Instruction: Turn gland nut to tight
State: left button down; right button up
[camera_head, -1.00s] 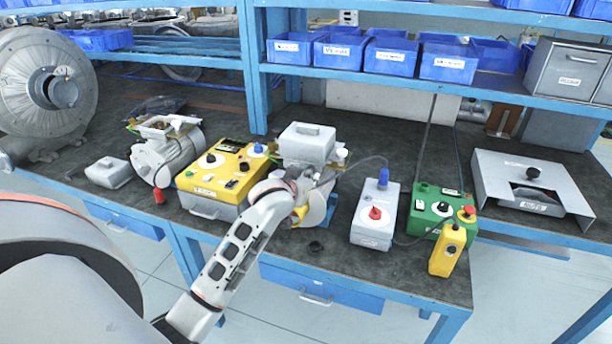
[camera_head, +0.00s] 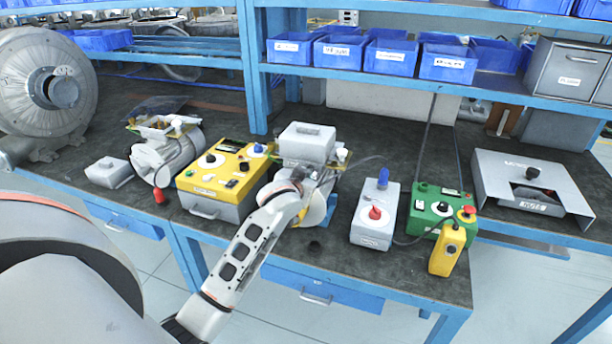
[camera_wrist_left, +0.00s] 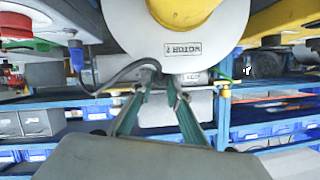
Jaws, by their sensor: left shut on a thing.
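The motor (camera_head: 317,210) stands on the bench with a grey terminal box (camera_head: 307,138) on top. In the left wrist view the motor's pale round body (camera_wrist_left: 215,35) carries an upside-down MOTOR label. A dark cable (camera_wrist_left: 110,82) curves to the place between my left fingertips. My left gripper (camera_wrist_left: 163,84) is shut there, on what appears to be the gland nut. The nut is mostly hidden by the fingers, and its tightness cannot be told. In the head view my left wrist hides most of the gripper (camera_head: 310,186) at the motor's side. My right gripper is not in view.
A yellow control box (camera_head: 215,192) stands left of the motor. A grey box with red and blue knobs (camera_head: 373,232), a green box (camera_head: 425,218) and a yellow pendant (camera_head: 446,250) stand right. Shelves with blue bins are behind.

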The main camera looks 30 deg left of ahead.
pick_arm(q)
jog(key=c, duration=1.9)
grip_release()
jog(key=v, duration=1.2)
jog(key=shift+d, duration=0.1)
